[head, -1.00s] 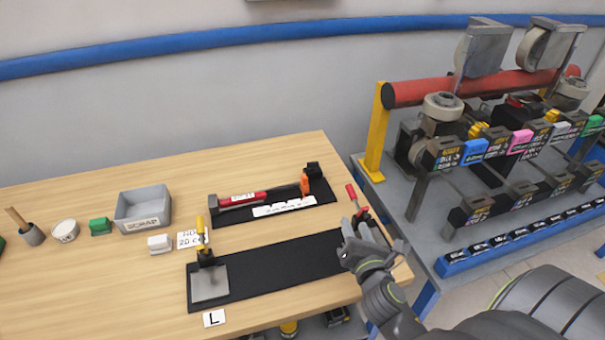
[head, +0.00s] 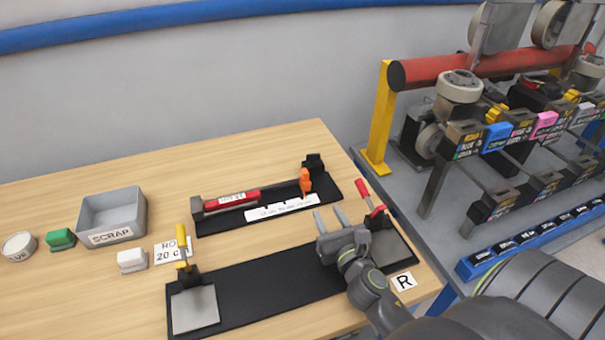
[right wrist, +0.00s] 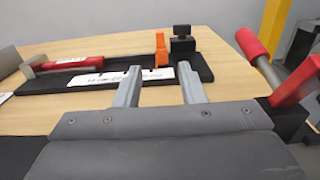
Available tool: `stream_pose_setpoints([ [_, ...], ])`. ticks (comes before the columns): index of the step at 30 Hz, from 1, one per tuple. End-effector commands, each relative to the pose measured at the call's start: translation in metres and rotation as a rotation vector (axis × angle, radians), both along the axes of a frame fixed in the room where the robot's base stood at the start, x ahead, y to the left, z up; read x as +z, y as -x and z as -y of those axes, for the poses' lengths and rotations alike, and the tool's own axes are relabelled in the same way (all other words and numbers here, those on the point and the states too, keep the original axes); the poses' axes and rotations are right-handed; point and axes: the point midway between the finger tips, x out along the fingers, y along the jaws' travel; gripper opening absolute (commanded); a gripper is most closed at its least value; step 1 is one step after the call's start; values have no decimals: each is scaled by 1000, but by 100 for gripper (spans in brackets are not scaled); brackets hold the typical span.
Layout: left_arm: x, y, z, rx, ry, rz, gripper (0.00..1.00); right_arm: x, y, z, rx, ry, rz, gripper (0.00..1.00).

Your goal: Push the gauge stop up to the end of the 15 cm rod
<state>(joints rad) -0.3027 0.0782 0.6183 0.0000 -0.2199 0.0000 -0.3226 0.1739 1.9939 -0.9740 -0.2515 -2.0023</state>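The red rod (head: 232,200), with a white label, lies at the left of the black gauge bed (head: 275,196), against a grey end block (head: 197,208). An orange piece, apparently the gauge stop (head: 305,181), stands upright to the right, with a gap between it and the rod's end. In the right wrist view, the orange stop (right wrist: 161,50) and red rod (right wrist: 80,62) show beyond the fingers. My right gripper (head: 328,211) is open and empty, in front of the gauge, fingers pointing towards it. It also shows in the right wrist view (right wrist: 157,82). My left gripper is out of view.
A black block (head: 314,163) stands at the gauge's right end. A long black fixture (head: 260,287) with yellow-handled and red-handled clamps (head: 182,245) (head: 370,196) lies in front. A grey scrap bin (head: 111,216) and rack (head: 480,150) stand at the sides.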

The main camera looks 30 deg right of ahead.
Motion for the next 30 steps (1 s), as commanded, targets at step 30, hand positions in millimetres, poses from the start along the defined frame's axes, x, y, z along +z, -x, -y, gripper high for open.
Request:
stream_pose_setpoints([
  [30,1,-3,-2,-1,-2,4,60,0,-160,39,0,-1,0,36],
])
